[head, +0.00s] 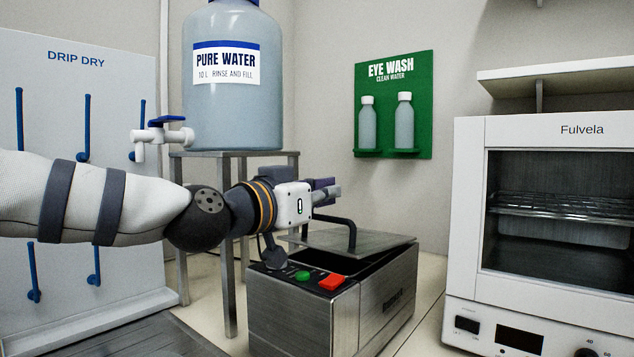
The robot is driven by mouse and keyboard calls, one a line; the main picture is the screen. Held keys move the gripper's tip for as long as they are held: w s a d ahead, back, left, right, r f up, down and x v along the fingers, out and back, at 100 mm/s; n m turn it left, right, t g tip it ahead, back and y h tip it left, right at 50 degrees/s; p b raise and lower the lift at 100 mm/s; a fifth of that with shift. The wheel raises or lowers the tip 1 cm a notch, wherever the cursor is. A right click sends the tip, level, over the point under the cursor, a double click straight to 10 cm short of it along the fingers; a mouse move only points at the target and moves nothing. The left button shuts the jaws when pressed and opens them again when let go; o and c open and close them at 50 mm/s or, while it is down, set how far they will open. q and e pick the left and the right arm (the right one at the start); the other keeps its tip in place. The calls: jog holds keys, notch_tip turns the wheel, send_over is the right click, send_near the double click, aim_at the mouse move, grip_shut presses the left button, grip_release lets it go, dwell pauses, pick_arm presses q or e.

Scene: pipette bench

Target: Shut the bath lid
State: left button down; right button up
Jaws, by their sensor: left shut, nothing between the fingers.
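The bath (365,310) is a dark metal box on the bench, in the lower middle of the head view. Green and red buttons show on its front-left top edge. Its flat grey lid (375,241) with a black handle (352,234) is raised at a slight tilt, and a dark gap shows between it and the box. My left gripper (338,191) is shut and empty, above the lid and close to the top of the handle. I cannot tell whether it touches the handle. My right gripper is not in view.
A water carboy (232,110) with a tap stands on a metal stand (229,290) behind my left arm. A drip-dry board (60,85) with blue pegs is at the left. A white oven (465,220) stands close to the bath's right. A green eye wash panel (385,105) hangs behind.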

aim_at(329, 219)
pick_arm(q)
jog(key=shift+s+a+f, duration=0.2)
jog(key=shift+f, duration=0.45)
notch_tip(329, 219, down, 3)
jog(key=shift+a+r+b, duration=0.1)
jog(key=shift+b, duration=0.65)
jog(key=shift+s+a+t+h, duration=0.3)
jog(key=shift+s, duration=0.3)
jog(key=shift+f, duration=0.3)
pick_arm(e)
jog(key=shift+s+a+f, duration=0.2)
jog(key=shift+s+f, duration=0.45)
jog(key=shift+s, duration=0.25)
